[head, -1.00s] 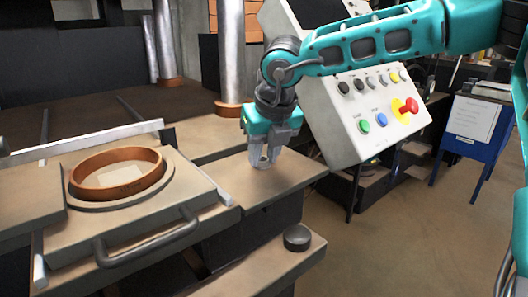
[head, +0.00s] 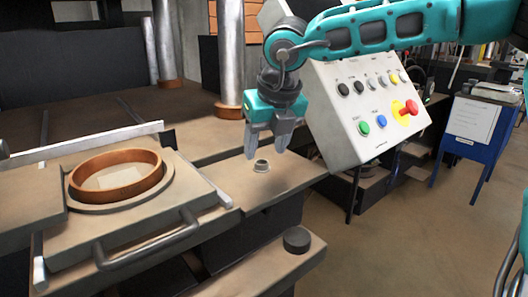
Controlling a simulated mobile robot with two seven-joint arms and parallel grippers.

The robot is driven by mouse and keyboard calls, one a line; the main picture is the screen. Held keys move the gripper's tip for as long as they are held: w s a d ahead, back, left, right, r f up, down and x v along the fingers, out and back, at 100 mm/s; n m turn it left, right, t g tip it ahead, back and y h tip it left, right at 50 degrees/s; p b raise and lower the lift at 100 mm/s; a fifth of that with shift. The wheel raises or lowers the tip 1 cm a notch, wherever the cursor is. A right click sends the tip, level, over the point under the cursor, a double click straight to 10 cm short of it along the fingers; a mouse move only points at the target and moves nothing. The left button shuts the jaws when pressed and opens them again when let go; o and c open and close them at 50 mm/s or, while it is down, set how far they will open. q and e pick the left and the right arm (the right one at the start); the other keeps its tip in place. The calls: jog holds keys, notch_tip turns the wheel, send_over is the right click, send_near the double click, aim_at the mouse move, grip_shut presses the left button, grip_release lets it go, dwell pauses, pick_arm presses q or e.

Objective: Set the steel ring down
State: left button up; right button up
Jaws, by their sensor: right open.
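The small steel ring (head: 261,166) sits on the flat brown ledge, to the right of the large mould plate. My right gripper (head: 265,155) hangs above it, fingers pointing down, open and empty. The fingers look apart from the ring, with its whole outline showing just below them. My left gripper is not in the head view.
A copper-coloured round mould (head: 116,175) sits in a plate with a grey handle (head: 150,243) at the left. A black knob (head: 297,239) stands on the front ledge. A tilted control panel (head: 365,115) with coloured buttons stands close right of my gripper. A blue stand (head: 470,135) is farther right.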

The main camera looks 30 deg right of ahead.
jog(key=v, duration=0.9)
